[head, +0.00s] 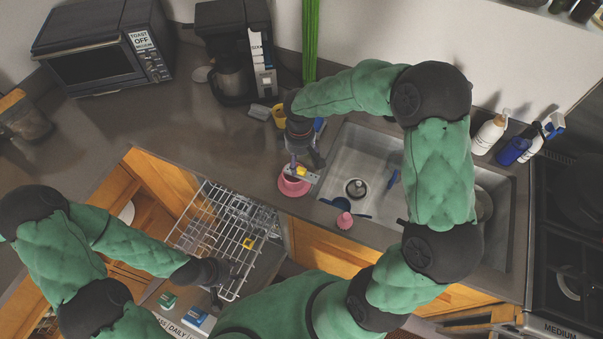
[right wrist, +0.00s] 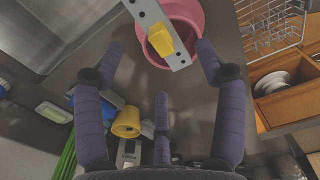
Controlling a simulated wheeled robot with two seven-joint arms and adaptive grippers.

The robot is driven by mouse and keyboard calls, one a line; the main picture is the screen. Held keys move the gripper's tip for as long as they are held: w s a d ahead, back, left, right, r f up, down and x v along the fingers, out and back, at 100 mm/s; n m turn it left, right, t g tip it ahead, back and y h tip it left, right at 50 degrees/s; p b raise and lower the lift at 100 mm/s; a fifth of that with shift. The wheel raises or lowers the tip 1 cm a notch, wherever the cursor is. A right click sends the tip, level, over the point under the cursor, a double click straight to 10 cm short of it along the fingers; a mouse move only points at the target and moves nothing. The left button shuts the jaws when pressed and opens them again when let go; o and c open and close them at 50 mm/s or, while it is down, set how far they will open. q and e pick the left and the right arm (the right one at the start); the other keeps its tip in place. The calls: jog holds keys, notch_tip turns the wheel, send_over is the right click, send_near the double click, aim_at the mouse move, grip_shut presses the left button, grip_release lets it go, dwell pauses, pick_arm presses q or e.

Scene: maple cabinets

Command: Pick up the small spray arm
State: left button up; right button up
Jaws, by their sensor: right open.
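The small spray arm (head: 301,174) is a flat grey metal bar with holes and a yellow hub. It lies across the pink bowl (head: 292,187) on the counter left of the sink. In the right wrist view the spray arm (right wrist: 159,30) sits at the top, over the pink bowl (right wrist: 186,12). My right gripper (head: 305,158) is just above and behind it. In the right wrist view its purple fingers (right wrist: 161,62) are spread wide, with nothing between them. My left gripper (head: 216,296) is low over the open dishwasher, its fingers too small to judge.
The dishwasher rack (head: 215,240) is pulled out at lower left, with another yellow piece (head: 248,243) in it. The sink (head: 350,158) is right of the bowl. A yellow cup (right wrist: 126,122) stands behind. Bottles (head: 489,133) stand right of the sink.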

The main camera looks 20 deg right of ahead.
aim_at(299, 167)
notch_tip(299, 167, down, 5)
jog(key=shift+w+r, duration=0.1)
jog(key=shift+a, duration=0.1)
jog(key=c, duration=1.2)
